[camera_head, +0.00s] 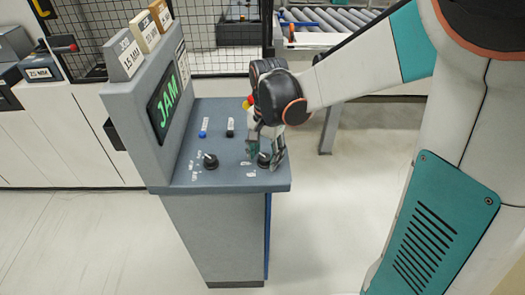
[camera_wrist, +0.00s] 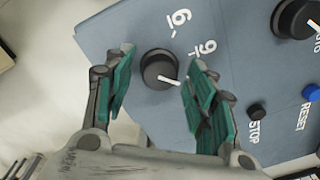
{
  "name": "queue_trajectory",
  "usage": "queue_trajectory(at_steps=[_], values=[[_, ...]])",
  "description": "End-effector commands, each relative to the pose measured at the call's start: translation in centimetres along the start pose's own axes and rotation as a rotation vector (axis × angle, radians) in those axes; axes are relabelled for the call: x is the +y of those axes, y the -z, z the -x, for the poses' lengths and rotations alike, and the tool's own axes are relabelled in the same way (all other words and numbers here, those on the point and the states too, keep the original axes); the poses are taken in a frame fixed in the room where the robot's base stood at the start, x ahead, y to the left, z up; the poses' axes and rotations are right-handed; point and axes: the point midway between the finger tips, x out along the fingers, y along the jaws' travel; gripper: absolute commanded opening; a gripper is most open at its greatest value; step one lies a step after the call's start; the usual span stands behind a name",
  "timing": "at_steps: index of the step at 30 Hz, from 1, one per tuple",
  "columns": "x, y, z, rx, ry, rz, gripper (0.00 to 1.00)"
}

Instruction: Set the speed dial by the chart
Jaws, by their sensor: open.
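The speed dial, a black knob with a white pointer (camera_wrist: 158,70), sits on the grey console top (camera_wrist: 105,30). In the wrist view its pointer aims to the lower right; white marks like 6 and 9 show beside it, and other marks may be hidden. My gripper (camera_wrist: 158,78) is open, with one teal finger on each side of the knob and a gap to both. In the head view my gripper (camera_head: 265,146) is over the console's front right corner and partly hides the dial (camera_head: 264,160). A white card (camera_head: 183,66) beside the screen is too small to read.
A second black knob (camera_head: 210,160) is left of the dial. A blue RESET button (camera_head: 203,134) and a black STOP button (camera_head: 230,134) are farther back. The screen (camera_head: 164,108) reads JAM in green. A red and yellow part (camera_head: 248,102) shows beside my wrist.

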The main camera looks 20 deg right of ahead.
Motion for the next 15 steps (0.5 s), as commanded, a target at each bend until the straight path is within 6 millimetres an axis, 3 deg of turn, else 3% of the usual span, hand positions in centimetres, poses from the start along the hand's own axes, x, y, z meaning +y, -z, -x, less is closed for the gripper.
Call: queue_trajectory(at_steps=[6,12,15], values=[[0.01,-0.01,0.01,0.000,0.000,0.000,0.51],[0.01,-0.01,0.02,0.000,0.000,0.000,0.06],[0.01,-0.01,0.02,0.000,0.000,0.000,0.06]])
